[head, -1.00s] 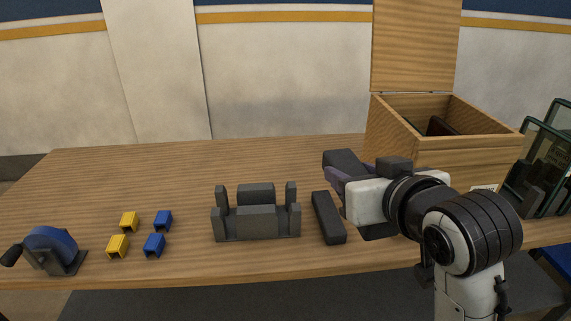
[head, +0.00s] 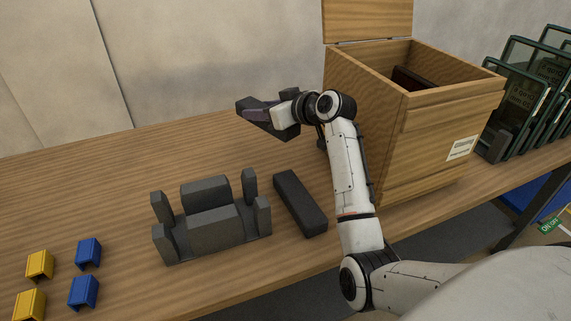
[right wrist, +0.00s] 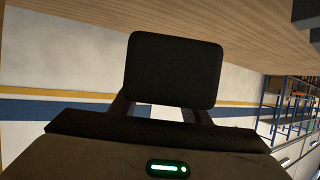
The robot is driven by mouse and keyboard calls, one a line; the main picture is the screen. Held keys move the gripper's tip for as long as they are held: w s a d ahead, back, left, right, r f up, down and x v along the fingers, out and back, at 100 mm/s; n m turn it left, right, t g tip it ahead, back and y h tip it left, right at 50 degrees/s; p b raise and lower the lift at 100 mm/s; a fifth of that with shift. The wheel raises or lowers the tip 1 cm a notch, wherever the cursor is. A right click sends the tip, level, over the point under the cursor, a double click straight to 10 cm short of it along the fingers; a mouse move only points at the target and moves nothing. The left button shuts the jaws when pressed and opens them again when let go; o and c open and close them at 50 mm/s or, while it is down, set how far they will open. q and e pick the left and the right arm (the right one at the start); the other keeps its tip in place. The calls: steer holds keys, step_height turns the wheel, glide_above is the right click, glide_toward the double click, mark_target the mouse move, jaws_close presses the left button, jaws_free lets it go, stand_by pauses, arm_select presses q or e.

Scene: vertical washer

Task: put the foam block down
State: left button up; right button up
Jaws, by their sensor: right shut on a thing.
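My right gripper (head: 263,114) is shut on a dark grey foam block (head: 246,104), behind the grey holder and left of the wooden box. The block's broad dark face (right wrist: 173,70) fills the middle of the right wrist view, with the fingers partly hidden behind it. The wooden table (head: 150,155) lies below in the head view; I cannot tell whether the block touches it. My left gripper is not in view.
A grey slotted holder (head: 210,222) and a dark bar (head: 300,203) sit in front. Yellow (head: 40,264) and blue (head: 88,252) pieces lie at left. An open wooden box (head: 440,120) and glass panels (head: 515,95) stand at right. The back-left table is clear.

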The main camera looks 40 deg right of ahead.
steer(key=w+d+f, duration=0.2)
steer(key=d+f, duration=0.2)
glide_above(271, 155)
step_height(271, 155, down, 5)
steer(key=shift+w+d+f+b, duration=0.1)
steer(key=shift+w+f+b, duration=0.05)
steer(key=shift+b, duration=0.3)
steer(key=shift+f, duration=2.1)
steer(key=o, duration=1)
steer(key=shift+f, duration=0.1)
steer(key=v, duration=0.6)
steer(key=shift+v, duration=0.85)
